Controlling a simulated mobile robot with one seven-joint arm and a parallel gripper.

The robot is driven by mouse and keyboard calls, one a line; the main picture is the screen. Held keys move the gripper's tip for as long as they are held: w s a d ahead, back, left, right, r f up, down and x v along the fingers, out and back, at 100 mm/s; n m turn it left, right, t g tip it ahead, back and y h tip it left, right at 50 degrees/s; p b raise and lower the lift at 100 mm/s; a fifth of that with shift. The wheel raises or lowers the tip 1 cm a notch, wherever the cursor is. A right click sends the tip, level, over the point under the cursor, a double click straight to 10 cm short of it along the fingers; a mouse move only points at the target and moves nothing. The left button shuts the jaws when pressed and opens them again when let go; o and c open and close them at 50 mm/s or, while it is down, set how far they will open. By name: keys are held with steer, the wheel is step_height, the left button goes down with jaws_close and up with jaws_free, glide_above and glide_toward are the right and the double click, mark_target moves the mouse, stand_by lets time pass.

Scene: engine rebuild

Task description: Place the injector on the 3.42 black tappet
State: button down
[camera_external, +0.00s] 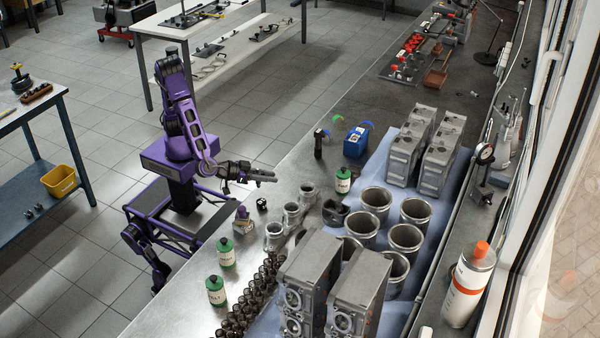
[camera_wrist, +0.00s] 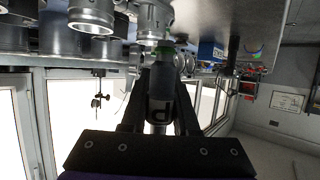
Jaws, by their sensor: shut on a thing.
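My gripper (camera_external: 268,177) reaches out level over the near edge of the steel bench. Several small dark cylindrical parts (camera_external: 256,296) stand in rows on the bench at the lower middle. I cannot tell whether the 3.42 black tappet is among them.
Green bottles (camera_external: 344,182) (camera_external: 225,252) and metal flanged pipes (camera_external: 291,213) stand around the gripper's side of the bench. Large cylinder liners (camera_external: 361,229) and grey engine blocks (camera_external: 309,270) fill the right. A small black block (camera_external: 262,205) lies near the front edge.

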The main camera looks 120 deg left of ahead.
step_height(320, 180, down, 6)
steer(key=shift+f+b, duration=0.25)
steer(key=shift+b, duration=0.35)
steer(key=c, duration=0.7)
jaws_free()
steer(key=shift+f, duration=0.15)
steer(key=shift+r, duration=0.2)
steer(key=p+v, duration=0.1)
steer(key=v, duration=1.1)
steer(key=shift+p, duration=0.35)
steer(key=shift+w, duration=0.1)
